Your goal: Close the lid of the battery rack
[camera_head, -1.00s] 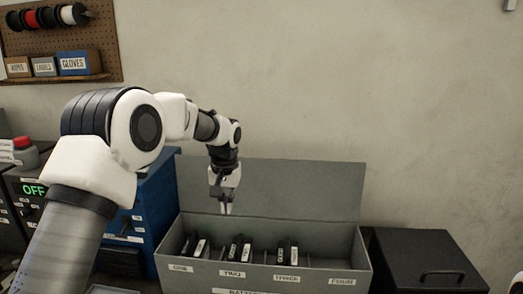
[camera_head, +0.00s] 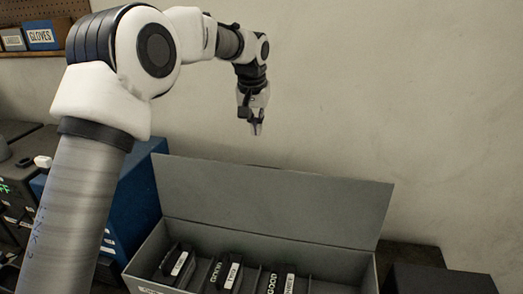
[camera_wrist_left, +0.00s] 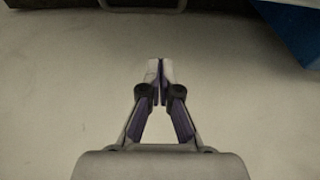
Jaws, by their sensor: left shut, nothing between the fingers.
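The grey battery rack (camera_head: 315,264) stands at the bottom of the head view, its front cut off by the frame edge. Its lid (camera_head: 275,205) is open, standing up at the back and leaning towards the wall. Several black batteries (camera_head: 228,271) with white labels sit in its compartments. My left gripper (camera_head: 257,130) is above the lid's upper edge, apart from it, pointing down. Its fingers (camera_wrist_left: 161,66) are together and empty in the left wrist view. My right gripper is not in view.
A blue cabinet (camera_head: 135,200) stands left of the rack. A black box (camera_head: 440,280) is at the lower right. A pale wall (camera_head: 400,100) is behind. A shelf with a blue gloves box (camera_head: 43,36) is at the upper left. The space above the rack is free.

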